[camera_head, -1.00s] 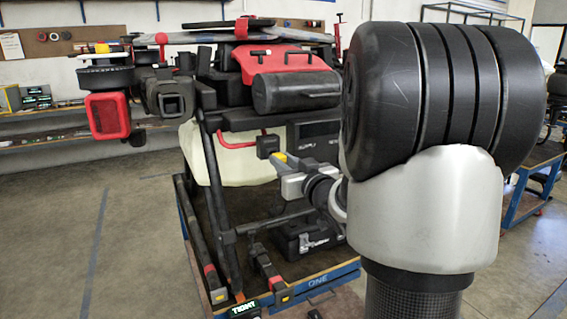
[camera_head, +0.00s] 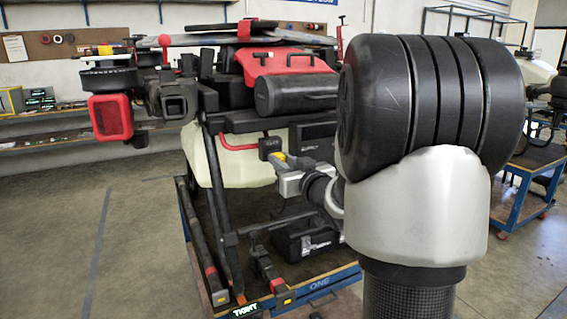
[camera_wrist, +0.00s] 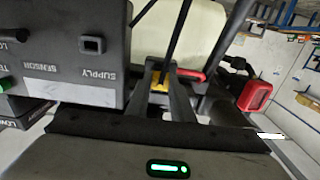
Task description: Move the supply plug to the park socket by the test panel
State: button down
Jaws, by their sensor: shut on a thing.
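The supply plug (camera_head: 270,148) is a dark block at the end of a red cable (camera_head: 238,147), left of the panel (camera_head: 319,130) on the drone's front. My gripper (camera_head: 279,157) is shut on it, with yellow showing at the fingertips. In the wrist view, my gripper (camera_wrist: 160,78) closes around a yellow part, with the red cable (camera_wrist: 190,74) beside it. There, the panel (camera_wrist: 62,75) appears upside down. Its socket labelled SUPPLY (camera_wrist: 92,44) is empty, and the plug is apart from it. I cannot identify the park socket for certain.
The drone stands on a blue-edged cart (camera_head: 318,284). A pale tank (camera_head: 237,160) lies behind the gripper, and a black case (camera_head: 305,240) sits below. A red-framed lamp (camera_head: 110,117) juts out left. Floor (camera_head: 60,220) at the left is clear.

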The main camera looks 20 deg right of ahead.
jog(key=shift+w, duration=0.25)
jog(key=c, duration=1.5)
grip_release()
jog(key=shift+o, duration=0.2)
jog(key=shift+s, duration=0.1)
jog(key=s, duration=1.7)
jog(key=shift+s+d+b, duration=0.15)
jog(key=shift+d+b, duration=0.1)
jog(key=shift+b, duration=0.15)
jog(key=shift+r, duration=0.1)
